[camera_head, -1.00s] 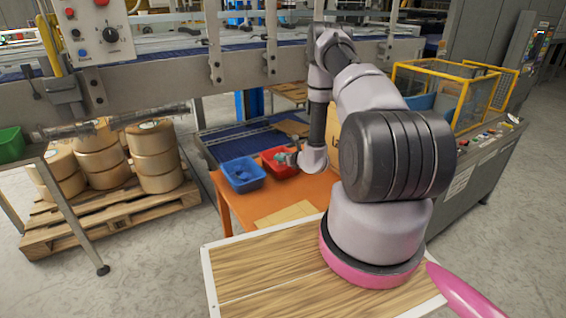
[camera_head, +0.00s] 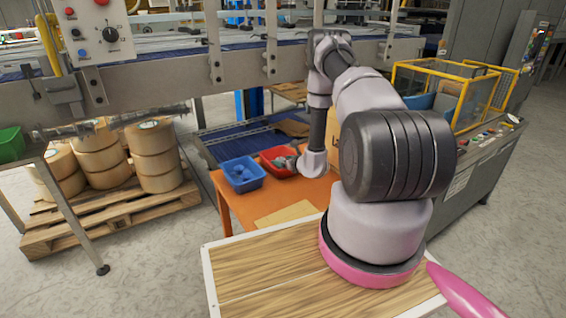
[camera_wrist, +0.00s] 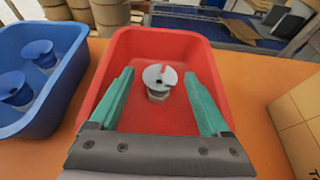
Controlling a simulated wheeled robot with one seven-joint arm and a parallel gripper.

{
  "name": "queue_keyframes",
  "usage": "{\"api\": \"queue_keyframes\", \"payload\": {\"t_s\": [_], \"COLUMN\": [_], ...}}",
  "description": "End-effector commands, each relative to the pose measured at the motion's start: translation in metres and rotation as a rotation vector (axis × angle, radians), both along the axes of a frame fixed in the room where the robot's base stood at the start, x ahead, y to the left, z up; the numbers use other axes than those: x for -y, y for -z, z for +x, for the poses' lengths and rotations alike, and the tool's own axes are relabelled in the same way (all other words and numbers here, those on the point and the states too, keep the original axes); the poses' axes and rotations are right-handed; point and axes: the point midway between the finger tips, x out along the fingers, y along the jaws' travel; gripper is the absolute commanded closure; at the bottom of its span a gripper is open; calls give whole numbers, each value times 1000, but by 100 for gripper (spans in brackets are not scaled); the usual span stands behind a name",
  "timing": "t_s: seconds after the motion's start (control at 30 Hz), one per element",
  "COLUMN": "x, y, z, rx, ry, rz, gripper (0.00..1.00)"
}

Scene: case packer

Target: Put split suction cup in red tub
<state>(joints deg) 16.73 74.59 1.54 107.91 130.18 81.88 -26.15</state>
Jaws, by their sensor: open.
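The red tub (camera_wrist: 150,36) fills the middle of the wrist view and stands on the orange table; it also shows in the head view (camera_head: 266,155). The split suction cup (camera_wrist: 159,77), a pale grey disc with a red wedge showing through it, is inside the red tub. My gripper (camera_wrist: 160,88) is over the tub with its two green fingers spread wide, one on each side of the cup and apart from it. In the head view my gripper (camera_head: 284,164) is at the red tub, too small to show detail.
A blue tub (camera_wrist: 62,100) holding blue suction cups (camera_wrist: 38,52) stands left of the red tub. A cardboard box (camera_wrist: 300,115) stands to the right. The orange table (camera_wrist: 256,105) has a bare strip between tub and box. A flat tan sheet (camera_head: 287,213) lies nearer my base.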

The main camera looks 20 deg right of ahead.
Motion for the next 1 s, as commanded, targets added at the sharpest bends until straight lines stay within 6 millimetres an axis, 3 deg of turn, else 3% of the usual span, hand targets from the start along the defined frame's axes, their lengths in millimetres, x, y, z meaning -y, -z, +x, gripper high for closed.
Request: {"api": "queue_keyframes", "payload": {"t_s": [0.4,0.6,0.87,0.93,1.0], "x": [15,20,20,16,4], "y": [-30,-41,-47,-56,-78], "z": [-74,-100,-107,-103,-94], "rx": [-4,-2,1,13,38], "ry": [3,1,-4,-28,-84], "rz": [0,0,0,1,3], "gripper": [19,19,19,19,19]}}
